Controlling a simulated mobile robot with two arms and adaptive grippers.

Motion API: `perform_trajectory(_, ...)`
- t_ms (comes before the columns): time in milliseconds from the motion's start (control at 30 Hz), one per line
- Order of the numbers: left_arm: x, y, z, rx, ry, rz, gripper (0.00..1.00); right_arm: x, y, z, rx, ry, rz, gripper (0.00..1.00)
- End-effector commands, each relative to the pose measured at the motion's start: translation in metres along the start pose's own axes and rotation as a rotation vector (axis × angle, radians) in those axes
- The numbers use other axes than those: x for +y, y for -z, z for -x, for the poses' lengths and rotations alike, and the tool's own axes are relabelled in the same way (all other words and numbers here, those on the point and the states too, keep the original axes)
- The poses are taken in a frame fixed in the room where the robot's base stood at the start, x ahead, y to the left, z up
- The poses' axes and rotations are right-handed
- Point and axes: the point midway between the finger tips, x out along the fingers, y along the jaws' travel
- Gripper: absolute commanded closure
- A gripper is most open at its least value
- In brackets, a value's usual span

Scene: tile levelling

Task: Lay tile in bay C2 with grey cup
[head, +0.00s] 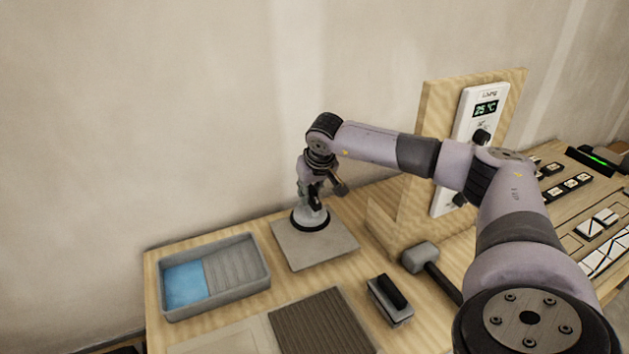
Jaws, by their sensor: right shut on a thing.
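A grey suction cup (310,221) with a dark rim stands on a square grey tile (335,247) on the wooden bench. My right gripper (314,198) comes down from above and is shut on the cup's upper part. The fingers partly hide the cup's handle. I cannot tell whether the tile lies flat on the bench or is raised a little. A dark ridged bed (322,322) lies in front of the tile, cut off by the lower edge. No C2 label is readable. My left gripper is not in view.
A grey tray (262,268) with a blue part stands left. A black-handled block (391,299) and a grey-headed mallet (421,257) lie to the right. A wooden upright board (432,118) carries a white thermostat (487,105). Small tiles (598,224) lie far right, partly behind my arm.

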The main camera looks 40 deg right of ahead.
Motion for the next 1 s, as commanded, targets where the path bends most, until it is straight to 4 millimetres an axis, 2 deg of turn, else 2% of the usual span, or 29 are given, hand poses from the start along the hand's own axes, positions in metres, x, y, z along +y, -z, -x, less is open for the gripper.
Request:
perform_trajectory(133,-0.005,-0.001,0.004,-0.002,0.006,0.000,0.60,0.016,0.003,-0.004,0.002,0.005,0.001,1.00)
perform_trajectory(400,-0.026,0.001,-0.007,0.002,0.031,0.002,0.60,0.018,-0.003,-0.018,0.001,0.004,0.002,1.00)
perform_trajectory(800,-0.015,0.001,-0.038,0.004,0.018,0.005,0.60,0.017,-0.019,-0.056,0.001,0.005,0.001,1.00)
perform_trajectory(1000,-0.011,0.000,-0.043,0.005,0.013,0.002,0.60,0.017,-0.022,-0.064,0.003,0.006,0.000,1.00)
